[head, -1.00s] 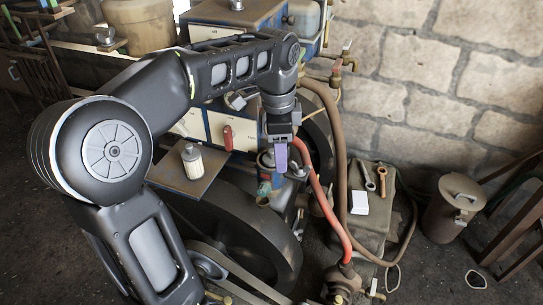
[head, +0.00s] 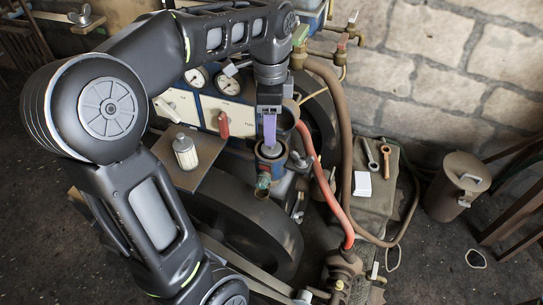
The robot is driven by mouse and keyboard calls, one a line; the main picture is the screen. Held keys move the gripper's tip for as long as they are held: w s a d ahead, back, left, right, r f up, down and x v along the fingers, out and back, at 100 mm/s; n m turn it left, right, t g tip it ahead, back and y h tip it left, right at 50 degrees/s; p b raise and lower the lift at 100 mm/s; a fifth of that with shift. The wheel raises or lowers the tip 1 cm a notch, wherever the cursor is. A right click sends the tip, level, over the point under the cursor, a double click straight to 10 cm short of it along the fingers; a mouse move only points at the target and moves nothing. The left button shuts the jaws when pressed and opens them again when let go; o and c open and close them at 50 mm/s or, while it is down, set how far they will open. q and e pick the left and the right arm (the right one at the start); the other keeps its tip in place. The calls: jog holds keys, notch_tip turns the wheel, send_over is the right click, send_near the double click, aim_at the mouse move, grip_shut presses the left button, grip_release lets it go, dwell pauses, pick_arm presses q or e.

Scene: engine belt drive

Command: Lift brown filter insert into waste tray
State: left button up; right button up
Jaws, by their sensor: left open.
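My left gripper (head: 269,132) is open, its purple fingers pointing down over a blue filter cup (head: 271,152) on the engine. A grey rounded top shows inside the cup below the fingertips. I cannot tell if it is the brown filter insert, and I cannot tell whether the fingers touch it. A white filter cartridge (head: 185,151) with a dark top stands upright on a flat plate (head: 205,158) to the left. I cannot make out a waste tray for certain. My right gripper is not in view.
A red hose (head: 327,188) and a brown hose (head: 345,150) run close to the right of the cup. A dark flywheel (head: 240,225) lies in front. A panel with gauges (head: 228,85) stands behind. Wrenches lie on a green-grey box (head: 372,205), with a lidded can (head: 456,186) beyond.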

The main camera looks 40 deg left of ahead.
aim_at(272, 155)
pick_arm(q)
jog(key=shift+f, duration=0.2)
notch_tip(272, 155, down, 5)
jog(key=shift+f+p, duration=0.1)
jog(key=shift+p, duration=0.45)
jog(key=shift+c, duration=0.5)
grip_shut()
dwell(0.4)
